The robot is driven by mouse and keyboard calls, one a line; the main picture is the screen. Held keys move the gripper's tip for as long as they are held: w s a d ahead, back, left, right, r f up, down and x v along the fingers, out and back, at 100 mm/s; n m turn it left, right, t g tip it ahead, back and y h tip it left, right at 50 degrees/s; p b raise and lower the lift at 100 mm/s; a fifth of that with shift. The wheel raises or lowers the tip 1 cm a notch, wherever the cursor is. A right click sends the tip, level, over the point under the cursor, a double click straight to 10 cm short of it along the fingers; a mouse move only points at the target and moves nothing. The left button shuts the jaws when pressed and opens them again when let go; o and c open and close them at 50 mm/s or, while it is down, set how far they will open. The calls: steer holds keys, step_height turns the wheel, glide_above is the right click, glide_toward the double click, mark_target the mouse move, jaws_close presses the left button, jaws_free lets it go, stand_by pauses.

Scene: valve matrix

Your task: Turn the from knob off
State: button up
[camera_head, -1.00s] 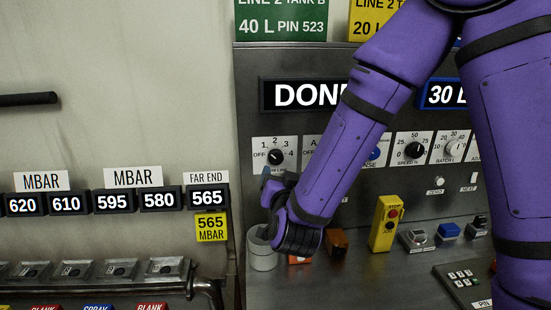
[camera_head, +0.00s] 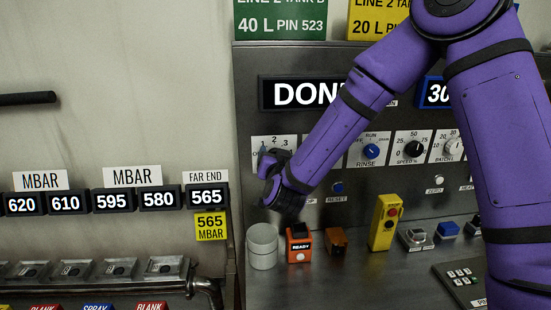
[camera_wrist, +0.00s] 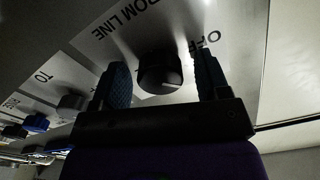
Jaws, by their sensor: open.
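The from knob is a black round knob (camera_wrist: 160,72) on a white plate (camera_wrist: 215,22) lettered "FROM LINE" and "OFF" in the wrist view. My gripper (camera_wrist: 160,68) is open, with one blue finger on each side of the knob. I cannot tell whether the fingers touch it. In the head view, my gripper (camera_head: 262,160) is at the left end of the panel, in front of the knob's plate (camera_head: 290,142). It hides the knob and the "OFF" mark there, so the knob's setting cannot be read.
The blue rinse knob (camera_head: 371,151) and the speed knob (camera_head: 411,149) sit to the right. Below, on the ledge, stand a grey cup (camera_head: 262,246), an orange "READY" box (camera_head: 299,245) and a yellow box (camera_head: 384,222). My arm hides part of the panel.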

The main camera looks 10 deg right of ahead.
steer(key=c, duration=0.9)
steer(key=shift+n, duration=0.3)
steer(key=n, duration=0.3)
steer(key=shift+a, duration=0.1)
steer(key=shift+n, duration=2.7)
steer(key=o, duration=0.9)
